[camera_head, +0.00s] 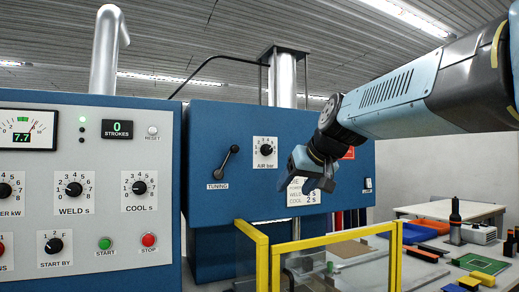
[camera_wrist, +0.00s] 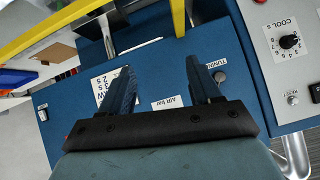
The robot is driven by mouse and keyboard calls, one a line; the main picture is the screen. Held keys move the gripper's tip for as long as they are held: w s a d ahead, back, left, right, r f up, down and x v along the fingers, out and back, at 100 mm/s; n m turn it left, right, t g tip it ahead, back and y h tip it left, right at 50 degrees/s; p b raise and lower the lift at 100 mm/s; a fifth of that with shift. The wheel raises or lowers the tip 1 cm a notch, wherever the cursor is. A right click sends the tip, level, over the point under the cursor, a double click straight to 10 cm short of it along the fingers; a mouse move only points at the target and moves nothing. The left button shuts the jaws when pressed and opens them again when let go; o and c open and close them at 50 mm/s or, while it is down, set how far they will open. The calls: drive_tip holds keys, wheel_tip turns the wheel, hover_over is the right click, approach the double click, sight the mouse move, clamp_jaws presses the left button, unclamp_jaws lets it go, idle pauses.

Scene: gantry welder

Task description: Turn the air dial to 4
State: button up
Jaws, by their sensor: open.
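The air dial (camera_head: 266,150) is a black knob on a white numbered plate marked "AIR bar", on the blue cabinet front in the head view. Its pointer is too small to read surely. My gripper (camera_head: 311,187) is open and empty, to the right of and a little below the dial, apart from it. In the wrist view my gripper's two fingers (camera_wrist: 162,85) are spread. The "AIR bar" label (camera_wrist: 168,102) shows between them, upside down; the knob itself is hidden behind the gripper's body.
The tuning crank (camera_head: 228,160) sticks out left of the dial. A white settings card (camera_head: 304,191) is partly behind my gripper. A yellow-framed guard (camera_head: 330,245) stands below in front. The grey control panel (camera_head: 85,190) is at left, a cluttered table (camera_head: 450,265) at right.

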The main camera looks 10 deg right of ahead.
sight(270, 149)
drive_tip(key=w+d+r+t+y, duration=0.1)
drive_tip(key=w+d+r+t, duration=0.25)
drive_tip(key=w+r, duration=1)
drive_tip(key=x, duration=1.1)
drive_tip(key=shift+w+a+r, duration=0.2)
drive_tip(key=shift+a, duration=0.15)
drive_tip(key=shift+n, duration=0.3)
drive_tip(key=c, duration=1)
